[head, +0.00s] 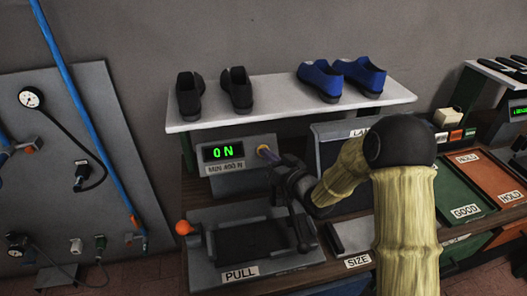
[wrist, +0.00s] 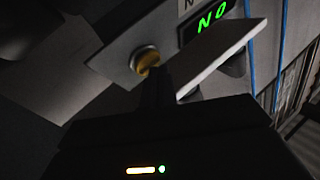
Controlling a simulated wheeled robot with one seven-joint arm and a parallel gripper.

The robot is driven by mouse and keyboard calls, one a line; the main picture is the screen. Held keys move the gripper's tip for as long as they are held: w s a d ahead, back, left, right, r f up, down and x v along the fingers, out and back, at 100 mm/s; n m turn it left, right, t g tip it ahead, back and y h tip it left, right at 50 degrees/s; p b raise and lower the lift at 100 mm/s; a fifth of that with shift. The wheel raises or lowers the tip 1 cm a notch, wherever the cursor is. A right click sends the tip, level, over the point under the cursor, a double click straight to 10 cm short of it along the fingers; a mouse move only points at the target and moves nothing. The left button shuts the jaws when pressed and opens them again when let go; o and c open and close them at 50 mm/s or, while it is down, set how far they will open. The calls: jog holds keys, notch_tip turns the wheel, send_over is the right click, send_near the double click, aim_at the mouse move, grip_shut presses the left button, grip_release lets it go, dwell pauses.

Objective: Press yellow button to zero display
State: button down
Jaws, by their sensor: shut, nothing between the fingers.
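The yellow button (head: 263,150) is on the front of a grey panel, right of the display. The display (head: 223,151) shows green "0 N" above a "MIN 400 N" label. My gripper (head: 274,158) is shut and empty, its tips right at the button and partly covering it. In the wrist view the yellow button (wrist: 148,59) sits in a pale ring, and the dark fingertips (wrist: 155,72) overlap its lower edge. I cannot tell whether they touch it. The display (wrist: 211,16) also shows in the wrist view, tilted.
A press with an orange-knobbed lever (head: 184,228) and a "PULL" label stands below the panel. A white shelf (head: 290,107) with black and blue shoes is above. A grey block (head: 350,237) by the "SIZE" label and green and orange trays (head: 497,180) lie to the right.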

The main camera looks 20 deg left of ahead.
jog(key=shift+s+d+r, duration=0.2)
jog(key=shift+s+r, duration=0.05)
jog(key=shift+r, duration=0.05)
jog(key=s+d+r, duration=0.2)
jog(key=s+r, duration=0.1)
jog(key=shift+s+p, duration=0.25)
jog(key=shift+p, duration=0.15)
dwell(0.3)
dwell(0.6)
jog(key=d+f+m+h, duration=0.2)
jog(key=d+h, duration=0.4)
jog(key=d, duration=0.3)
jog(key=d+f+m+h, duration=0.1)
jog(key=d+f+h, duration=0.3)
jog(key=d, duration=0.5)
jog(key=s+d+m+g+h, duration=0.2)
jog(key=s+d+g, duration=0.2)
jog(key=s+d, duration=0.3)
jog(key=s+d+m+g+h, duration=0.2)
jog(key=s+d, duration=0.5)
jog(key=s, duration=0.4)
jog(key=shift+s+m+g+h, duration=0.25)
jog(key=shift+m+g+h, duration=0.15)
jog(key=shift+g+h, duration=0.4)
